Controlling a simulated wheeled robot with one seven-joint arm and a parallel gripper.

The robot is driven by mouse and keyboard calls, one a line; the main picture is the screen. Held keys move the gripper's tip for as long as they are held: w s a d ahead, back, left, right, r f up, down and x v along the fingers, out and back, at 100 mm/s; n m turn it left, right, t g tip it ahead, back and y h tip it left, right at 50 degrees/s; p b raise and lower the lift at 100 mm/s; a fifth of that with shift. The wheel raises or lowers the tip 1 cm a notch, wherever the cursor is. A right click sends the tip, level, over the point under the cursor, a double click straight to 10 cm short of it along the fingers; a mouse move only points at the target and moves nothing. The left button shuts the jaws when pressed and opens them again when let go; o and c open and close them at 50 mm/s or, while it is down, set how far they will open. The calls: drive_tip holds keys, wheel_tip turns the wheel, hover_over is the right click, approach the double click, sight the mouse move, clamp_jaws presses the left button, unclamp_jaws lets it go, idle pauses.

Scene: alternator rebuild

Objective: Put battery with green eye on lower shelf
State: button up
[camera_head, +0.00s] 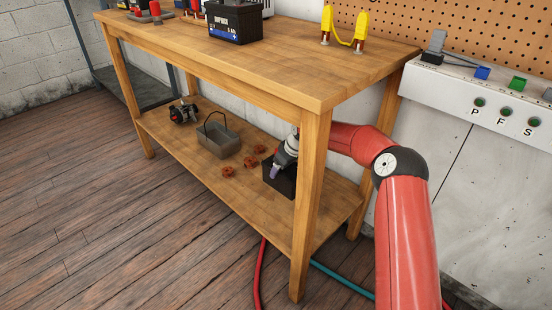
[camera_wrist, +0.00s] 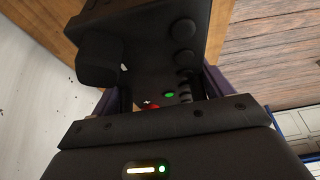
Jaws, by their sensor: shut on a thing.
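The battery with the green eye (camera_head: 279,180) is a black box at the right end of the workbench's lower shelf (camera_head: 215,183), partly behind the front leg. In the wrist view the battery (camera_wrist: 150,75) fills the space between the fingers, and its green eye shows beside a red mark and several round caps. My gripper (camera_head: 276,171) reaches down to its top from behind the leg and is shut on it. The battery looks upright and at shelf level; whether its underside touches the shelf is hidden.
Several rusty parts (camera_head: 252,162) lie just left of the battery. A grey metal basket (camera_head: 218,138) and a dark alternator-like part (camera_head: 183,112) are farther left on the shelf. Another black battery (camera_head: 235,20) stands on the tabletop, with yellow-handled clamps (camera_head: 343,35) to its right.

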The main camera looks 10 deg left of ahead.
sight(290, 169)
drive_tip(key=shift+w+f, duration=0.15)
drive_tip(key=shift+f, duration=2.65)
drive_tip(key=shift+f, duration=0.35)
drive_tip(key=shift+f+b, duration=0.3)
drive_tip(key=shift+b, duration=0.15)
drive_tip(key=o, duration=2)
drive_tip(key=shift+f, duration=0.2)
drive_tip(key=shift+r+p, duration=0.55)
drive_tip(key=shift+r, duration=0.05)
drive_tip(key=v, duration=1.2)
drive_tip(key=shift+s, duration=0.2)
